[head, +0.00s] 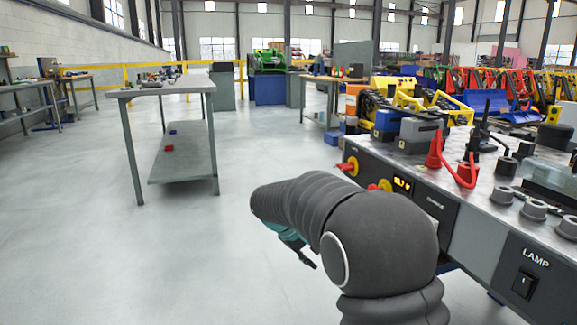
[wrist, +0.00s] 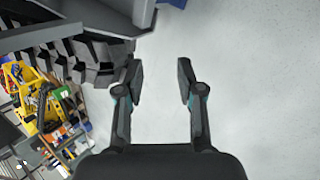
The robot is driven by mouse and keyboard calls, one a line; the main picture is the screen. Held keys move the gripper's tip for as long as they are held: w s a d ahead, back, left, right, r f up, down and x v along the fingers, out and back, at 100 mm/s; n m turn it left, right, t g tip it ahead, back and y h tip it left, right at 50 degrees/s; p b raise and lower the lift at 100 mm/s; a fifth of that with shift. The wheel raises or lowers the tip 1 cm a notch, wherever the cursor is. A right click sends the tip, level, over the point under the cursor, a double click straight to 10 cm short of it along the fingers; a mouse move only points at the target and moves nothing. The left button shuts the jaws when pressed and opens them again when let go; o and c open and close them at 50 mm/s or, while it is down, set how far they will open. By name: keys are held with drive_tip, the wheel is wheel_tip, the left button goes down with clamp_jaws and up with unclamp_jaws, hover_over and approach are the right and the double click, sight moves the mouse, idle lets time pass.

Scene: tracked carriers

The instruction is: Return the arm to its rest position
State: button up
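My arm, in a dark ribbed cover, reaches up from the lower right of the head view and bends to the left. My gripper (head: 299,255) hangs at its far end, partly hidden behind the arm. In the wrist view my gripper (wrist: 160,85) shows two dark fingers with teal parts, spread apart. Nothing is between them; only pale floor (wrist: 240,110) shows behind.
A bench with a LAMP panel (head: 478,245), red plugs and knobs stands close on the right. A grey two-shelf table (head: 190,84) stands at left. Pale floor (head: 90,250) is clear at left. A dark tracked part (wrist: 95,55) lies left of the fingers in the wrist view.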

drive_tip(key=s+d+r+m+t+y+p, duration=0.1)
drive_tip(key=s+d+r+m+y+p, duration=0.1)
drive_tip(key=s, duration=0.9)
drive_tip(key=s+d+r+m+t+y+p, duration=0.1)
drive_tip(key=s+d+r, duration=0.3)
drive_tip(key=s, duration=0.8)
drive_tip(key=s+d+r+m+y+p, duration=0.2)
drive_tip(key=s+r, duration=0.4)
drive_tip(key=s, duration=0.5)
drive_tip(key=shift+s+d+r+m+t+y+p, duration=0.25)
drive_tip(key=shift+s+d+m+t+y+p, duration=0.15)
drive_tip(key=shift+m+y+p, duration=0.5)
